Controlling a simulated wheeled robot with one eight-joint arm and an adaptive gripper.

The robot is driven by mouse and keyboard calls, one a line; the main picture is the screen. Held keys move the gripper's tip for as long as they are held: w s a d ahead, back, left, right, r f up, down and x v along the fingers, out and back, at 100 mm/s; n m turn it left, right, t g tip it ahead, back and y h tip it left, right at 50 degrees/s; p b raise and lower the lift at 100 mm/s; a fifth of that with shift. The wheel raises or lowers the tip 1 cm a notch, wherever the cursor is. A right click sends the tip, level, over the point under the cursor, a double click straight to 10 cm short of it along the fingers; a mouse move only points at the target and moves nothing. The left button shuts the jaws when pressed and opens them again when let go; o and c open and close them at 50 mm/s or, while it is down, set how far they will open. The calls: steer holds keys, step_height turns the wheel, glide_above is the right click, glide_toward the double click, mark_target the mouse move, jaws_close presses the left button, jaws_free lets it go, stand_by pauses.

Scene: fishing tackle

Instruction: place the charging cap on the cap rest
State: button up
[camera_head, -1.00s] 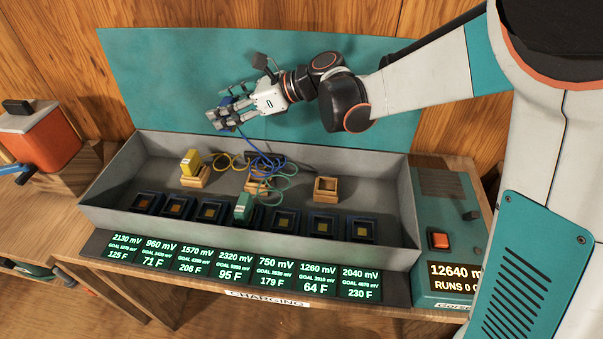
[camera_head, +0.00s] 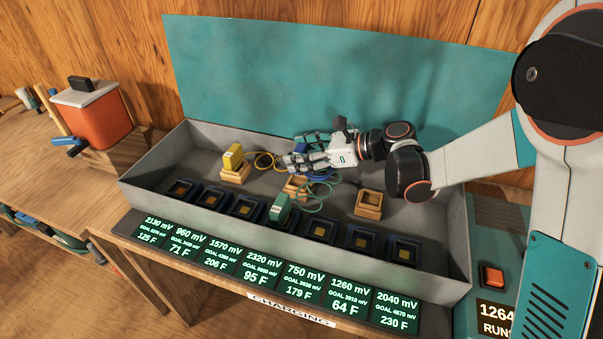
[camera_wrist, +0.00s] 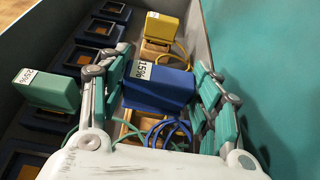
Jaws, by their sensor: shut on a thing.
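My gripper (camera_head: 302,154) is shut on a blue cap (camera_wrist: 160,86) with a percentage label. The blue cap (camera_head: 299,148) is partly hidden by my fingers in the head view. I hold it above the middle wooden rest (camera_head: 296,188), whose frame shows just below the cap in the wrist view (camera_wrist: 130,133); the gap between them is hard to judge. A yellow cap (camera_head: 233,156) sits on the left wooden rest (camera_head: 235,175). A green cap (camera_head: 279,208) stands in a dark socket of the front row. The right wooden rest (camera_head: 369,204) is empty.
The grey tray (camera_head: 152,162) has raised walls and a row of dark sockets (camera_head: 321,229) along its front. Blue, yellow and green cables lie bunched around the middle rest. A teal panel (camera_head: 270,80) stands behind. Green readouts (camera_head: 262,268) line the front.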

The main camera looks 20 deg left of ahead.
steer(key=shift+f+b, duration=0.85)
steer(key=shift+f, duration=1.6)
steer(key=shift+f, duration=0.2)
steer(key=o, duration=1.2)
steer(key=shift+r, duration=0.25)
steer(key=p+v, duration=0.3)
steer(key=v, duration=0.9)
